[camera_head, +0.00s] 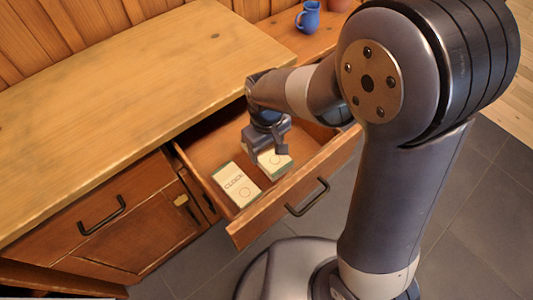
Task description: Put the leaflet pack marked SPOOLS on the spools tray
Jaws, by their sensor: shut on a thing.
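My gripper (266,150) reaches down into the open drawer (210,147) and is shut on a pale leaflet pack with a green edge (281,164). The gripper covers much of this pack, and I cannot read its marking. It is in or just above the drawer; I cannot tell whether it touches the drawer floor. A second pale pack (237,185), whose printed word looks like CLOCK, lies flat in the drawer, left of and nearer than the held one. I see no spools tray in this view.
The drawer's front panel with its dark handle (307,197) sticks out over the grey tile floor. A bare wooden worktop (140,85) lies behind and left. A closed cupboard (110,225) is at the left.

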